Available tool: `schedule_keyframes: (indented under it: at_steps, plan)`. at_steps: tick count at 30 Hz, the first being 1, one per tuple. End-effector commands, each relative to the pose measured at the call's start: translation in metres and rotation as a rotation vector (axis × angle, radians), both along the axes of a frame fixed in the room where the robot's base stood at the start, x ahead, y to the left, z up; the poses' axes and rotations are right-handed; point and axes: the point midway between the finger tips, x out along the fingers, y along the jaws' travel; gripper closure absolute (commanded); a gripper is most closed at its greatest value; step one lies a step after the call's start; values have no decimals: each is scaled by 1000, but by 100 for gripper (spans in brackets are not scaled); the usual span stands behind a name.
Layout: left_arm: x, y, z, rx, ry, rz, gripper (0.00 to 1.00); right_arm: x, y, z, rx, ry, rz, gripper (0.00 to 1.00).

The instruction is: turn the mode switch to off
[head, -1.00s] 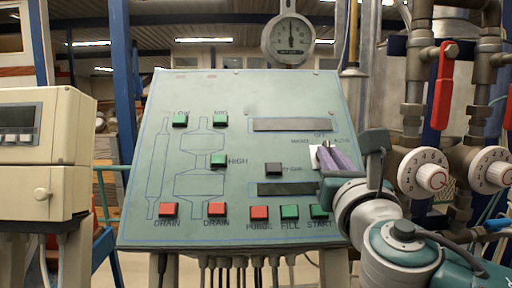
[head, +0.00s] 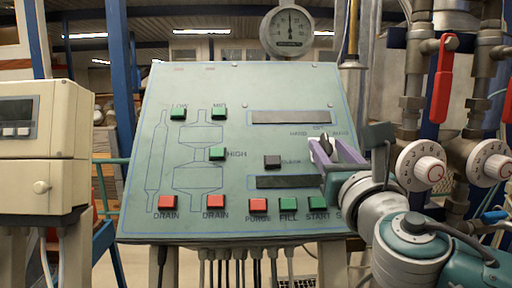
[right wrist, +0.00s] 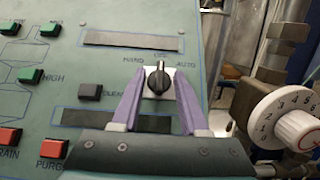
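The mode switch (right wrist: 158,82) is a black knob on a white plate on the sloped green panel. Its labels read HAND at left, OFF on top and AUTO at right. In the right wrist view its pointer stands about upright, toward OFF. It also shows in the head view (head: 326,146), partly hidden by a finger. My right gripper (right wrist: 159,88) has purple fingers spread on either side of the knob, with a visible gap on each side. It shows at the panel's right side in the head view (head: 336,152). My left gripper is not in view.
The panel (head: 140,215) carries green and red buttons, a black button and dark display strips. White numbered dials (head: 421,167) and a red valve handle (head: 443,80) are close to the right of my right arm. A beige box (head: 40,135) stands at left.

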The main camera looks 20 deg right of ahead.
Motion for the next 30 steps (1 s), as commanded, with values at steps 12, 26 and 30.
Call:
schedule_keyframes:
  at_steps: [12, 26, 30]
  plan:
    - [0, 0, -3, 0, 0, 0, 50, -20, 6, -5, 2, 1, 2, 56]
    - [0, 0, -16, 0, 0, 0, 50, -91, 26, -18, 1, 1, 1, 56]
    - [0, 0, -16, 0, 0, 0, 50, -95, 27, -17, 0, 0, 0, 56]
